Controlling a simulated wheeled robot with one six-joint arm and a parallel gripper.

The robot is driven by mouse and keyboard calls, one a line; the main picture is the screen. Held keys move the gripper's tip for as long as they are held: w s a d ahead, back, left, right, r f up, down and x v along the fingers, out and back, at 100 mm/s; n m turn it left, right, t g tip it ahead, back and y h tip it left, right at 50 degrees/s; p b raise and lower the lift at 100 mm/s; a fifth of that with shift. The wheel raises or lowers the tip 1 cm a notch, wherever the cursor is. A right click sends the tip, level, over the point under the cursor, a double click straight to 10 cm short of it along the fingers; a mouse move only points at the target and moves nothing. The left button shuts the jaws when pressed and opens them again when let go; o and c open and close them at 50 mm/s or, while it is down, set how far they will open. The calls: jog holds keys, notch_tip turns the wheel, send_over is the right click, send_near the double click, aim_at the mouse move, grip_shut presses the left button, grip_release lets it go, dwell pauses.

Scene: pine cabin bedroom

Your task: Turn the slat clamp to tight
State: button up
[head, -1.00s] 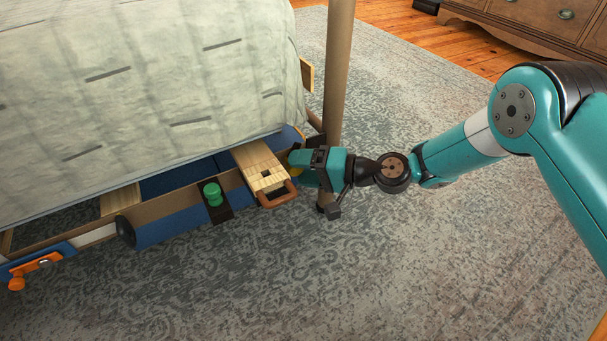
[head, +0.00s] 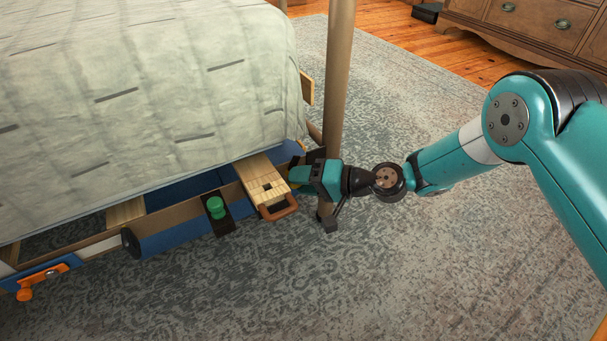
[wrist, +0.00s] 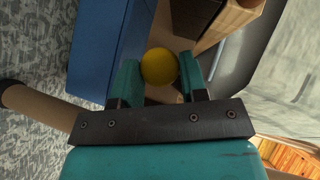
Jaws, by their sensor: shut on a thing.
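A round yellow knob (wrist: 160,66) sits between the two teal fingers of my gripper (wrist: 159,72) in the wrist view. The fingers are shut on it, one on each side. In the head view my gripper (head: 296,175) is at the bed's corner, beside the post, and mostly hides the knob. Two other fittings show on the bed's side: a green knob (head: 216,207) on a dark plate and an orange lever (head: 25,292) on a blue plate. I cannot tell from looks alone which fitting is the slat clamp.
The patterned rug (head: 420,260) is clear in front. A dresser (head: 540,25) stands far back.

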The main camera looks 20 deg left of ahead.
jog(key=n+t+h+p, duration=0.1)
jog(key=p, duration=0.2)
jog(key=n+t+h+p, duration=0.1)
jog(key=h+p, duration=0.1)
jog(key=p, duration=0.2)
jog(key=n+t+h+p, duration=0.1)
jog(key=p, duration=0.2)
jog(key=shift+s+a+r+n+h+p, duration=0.2)
jog(key=shift+r+n+h+p, duration=0.1)
jog(key=shift+r+h+p, duration=0.1)
jog(key=shift+f, duration=0.15)
jog(key=o, duration=0.9)
